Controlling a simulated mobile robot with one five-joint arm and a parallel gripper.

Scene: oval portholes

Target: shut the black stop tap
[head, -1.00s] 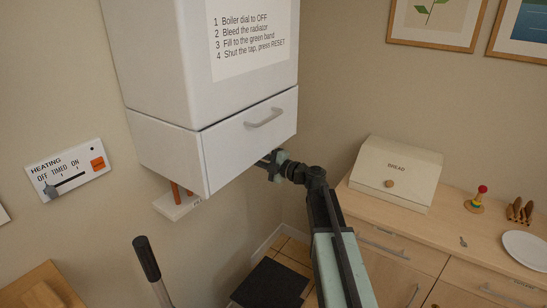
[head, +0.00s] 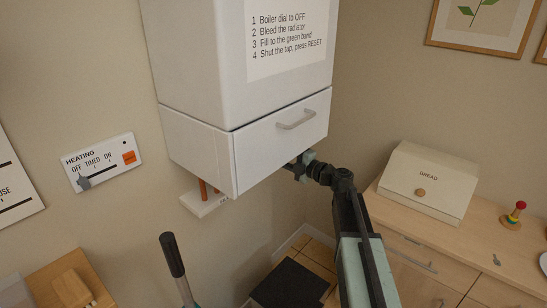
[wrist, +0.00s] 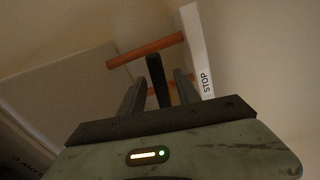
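In the wrist view a dark, upright lever (wrist: 158,80), which looks like the black stop tap, stands between my gripper's two fingers (wrist: 159,88). Gaps show on both sides of it, so the fingers are open around it and not closed on it. A white plate marked STOP (wrist: 198,55) is just to the right. In the head view my gripper (head: 296,166) is under the right front of the white boiler (head: 240,130). The tap cannot be made out there. The white plate (head: 203,203) shows below the boiler's left side.
Copper pipes (wrist: 146,50) cross close beyond the fingers. The boiler's underside is close above my gripper. A heating panel (head: 100,163) with a slider is on the left wall. A bread box (head: 428,183) stands on the counter at right. A black-handled lever (head: 172,255) is at the front.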

